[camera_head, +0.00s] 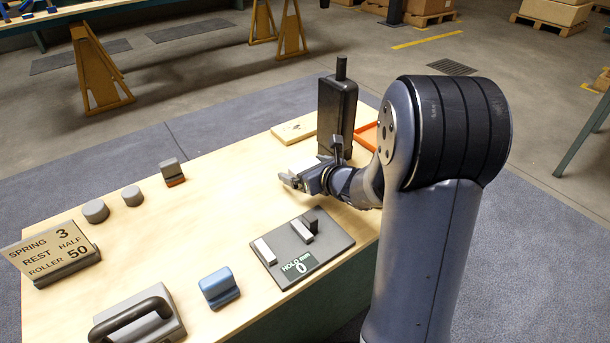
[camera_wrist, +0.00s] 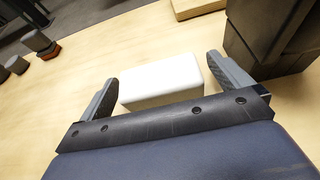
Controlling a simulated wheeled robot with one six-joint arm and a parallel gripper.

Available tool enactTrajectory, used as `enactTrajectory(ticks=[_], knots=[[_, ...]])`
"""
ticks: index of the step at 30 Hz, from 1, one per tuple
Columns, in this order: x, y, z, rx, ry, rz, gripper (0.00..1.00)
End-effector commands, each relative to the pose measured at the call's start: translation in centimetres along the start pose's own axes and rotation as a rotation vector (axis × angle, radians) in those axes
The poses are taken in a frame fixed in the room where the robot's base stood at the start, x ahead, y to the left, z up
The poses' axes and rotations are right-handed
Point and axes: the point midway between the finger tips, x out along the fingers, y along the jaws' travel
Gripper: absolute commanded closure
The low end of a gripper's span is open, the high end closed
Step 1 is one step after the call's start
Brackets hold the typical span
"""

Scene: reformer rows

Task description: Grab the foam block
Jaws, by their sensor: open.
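The foam block, a white rectangular block (camera_wrist: 160,82), lies on the pale wooden table top in the wrist view. My gripper (camera_wrist: 162,72) is open, with one finger on each side of the block. The right finger is close to the block's right end; I cannot tell whether it touches. The block's near side is partly hidden by my gripper's body. In the head view my gripper (camera_head: 313,163) is low over the table's far right part, and only a little of the white block (camera_head: 303,166) shows between the fingers.
A tall black case (camera_head: 337,115) stands just behind my gripper, by a wooden board (camera_head: 293,129) and an orange tray (camera_head: 367,135). A grey plate with a display (camera_head: 325,240) lies nearer. A blue block (camera_head: 219,288) and a sign (camera_head: 55,250) stand left. The table's middle is clear.

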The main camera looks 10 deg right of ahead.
Motion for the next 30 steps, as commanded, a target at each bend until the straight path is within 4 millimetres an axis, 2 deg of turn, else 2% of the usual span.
enactTrajectory(ticks=[6, 24, 30], knots=[[0.11, -0.01, 0.05, 0.0, 0.0, 0.0, 0.02], [0.08, -0.01, 0.06, 0.0, -0.001, 0.0, 0.49], [0.05, -0.01, 0.15, 0.0, -0.001, 0.0, 0.49]])
